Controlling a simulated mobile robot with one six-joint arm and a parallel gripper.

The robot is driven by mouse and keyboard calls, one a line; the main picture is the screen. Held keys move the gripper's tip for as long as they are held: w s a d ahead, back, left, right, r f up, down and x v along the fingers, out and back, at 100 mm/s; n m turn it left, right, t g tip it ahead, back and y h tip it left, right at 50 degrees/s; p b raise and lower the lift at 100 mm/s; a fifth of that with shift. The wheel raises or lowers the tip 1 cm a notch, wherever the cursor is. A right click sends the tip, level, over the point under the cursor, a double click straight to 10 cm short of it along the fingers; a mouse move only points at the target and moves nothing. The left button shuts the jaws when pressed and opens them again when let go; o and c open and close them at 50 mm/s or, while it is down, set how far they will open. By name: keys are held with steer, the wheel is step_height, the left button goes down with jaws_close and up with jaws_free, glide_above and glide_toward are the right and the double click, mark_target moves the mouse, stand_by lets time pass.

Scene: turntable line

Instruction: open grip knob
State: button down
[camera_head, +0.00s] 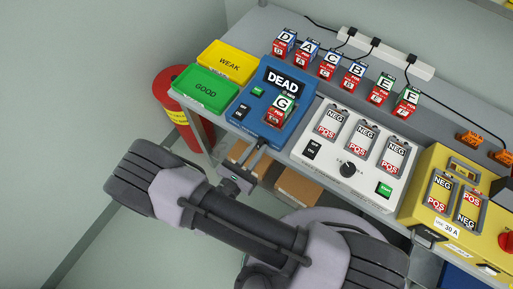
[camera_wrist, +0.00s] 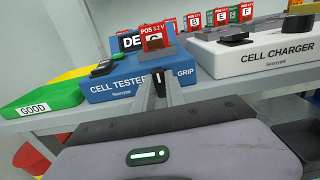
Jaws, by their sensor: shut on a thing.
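The grip knob (camera_wrist: 158,77) is a small dark knob with a white mark on the front face of the blue cell tester (camera_wrist: 110,92), beside the word GRIP. My gripper (camera_wrist: 161,92) is shut on the knob; its two fingers lie on either side of it in the wrist view. In the head view my gripper (camera_head: 259,152) reaches the front edge of the tester, and the knob is hidden there. A red cell G (camera_head: 280,112) stands upright in the tester (camera_head: 244,118). The tester's display (camera_head: 283,83) reads DEAD.
A yellow WEAK tray (camera_head: 229,62) and a green GOOD tray (camera_head: 205,90) stand left of the tester. The white cell charger (camera_head: 322,158) is close on the right. Several lettered cells line the back. A red bin-like cylinder (camera_head: 181,122) stands below the left end.

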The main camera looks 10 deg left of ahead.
stand_by(0.3)
steer(key=c, duration=1.6)
jaws_free()
steer(key=shift+c, duration=0.2)
steer(key=p+v, duration=0.2)
steer(key=v, duration=1.5)
steer(key=shift+s, duration=0.25)
steer(key=shift+a, duration=0.15)
